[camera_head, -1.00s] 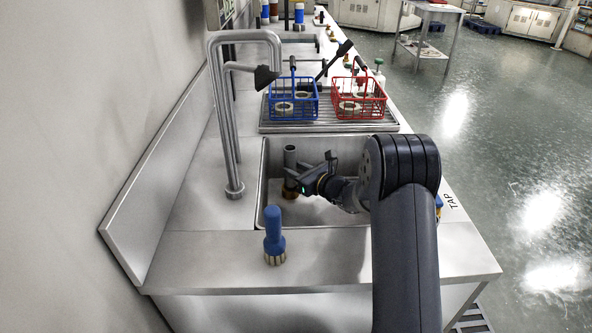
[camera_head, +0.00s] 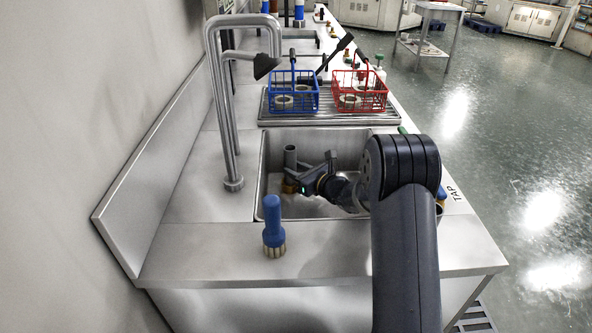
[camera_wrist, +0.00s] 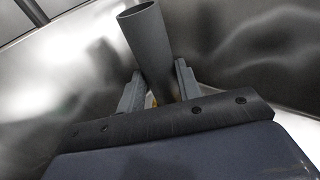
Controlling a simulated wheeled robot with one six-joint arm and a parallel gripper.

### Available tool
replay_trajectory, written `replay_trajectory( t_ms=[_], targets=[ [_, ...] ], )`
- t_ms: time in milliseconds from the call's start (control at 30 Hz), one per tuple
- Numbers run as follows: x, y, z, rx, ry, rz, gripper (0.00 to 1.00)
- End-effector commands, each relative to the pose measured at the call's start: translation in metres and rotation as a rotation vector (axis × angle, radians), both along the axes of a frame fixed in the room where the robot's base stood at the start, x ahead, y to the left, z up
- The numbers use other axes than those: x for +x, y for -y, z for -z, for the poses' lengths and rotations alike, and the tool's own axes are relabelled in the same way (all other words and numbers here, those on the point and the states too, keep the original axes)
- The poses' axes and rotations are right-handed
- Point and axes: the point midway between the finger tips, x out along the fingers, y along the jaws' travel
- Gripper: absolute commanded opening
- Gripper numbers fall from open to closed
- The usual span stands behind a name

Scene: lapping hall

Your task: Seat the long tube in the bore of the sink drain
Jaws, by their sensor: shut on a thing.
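The long tube (camera_head: 290,158) is grey and hollow and stands about upright inside the sink (camera_head: 328,141). My gripper (camera_head: 296,183) reaches in from the right and is shut on the tube. In the wrist view the tube (camera_wrist: 150,42) rises between the two fingers (camera_wrist: 158,88) with its open top end showing, tilted in that picture. A brassy ring shows low at the tube's foot in the head view, around the sink drain (camera_head: 289,188). I cannot tell whether the tube's lower end is in the bore, as my gripper hides part of it.
A tall metal tap (camera_head: 228,120) stands left of the sink. A blue-handled brush (camera_head: 273,228) stands on the front counter. A blue basket (camera_head: 293,94) and a red basket (camera_head: 358,95) sit on the ribbed drainer (camera_head: 322,118) behind the sink.

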Motion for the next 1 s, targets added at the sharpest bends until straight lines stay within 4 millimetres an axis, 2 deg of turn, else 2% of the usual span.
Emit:
replay_trajectory(
  t_ms=[667,1000],
  targets=[
    [-0.001,0.000,0.022,0.001,-0.009,0.000,0.00],
    [-0.002,0.000,0.023,0.002,-0.010,0.000,0.00]
  ],
)
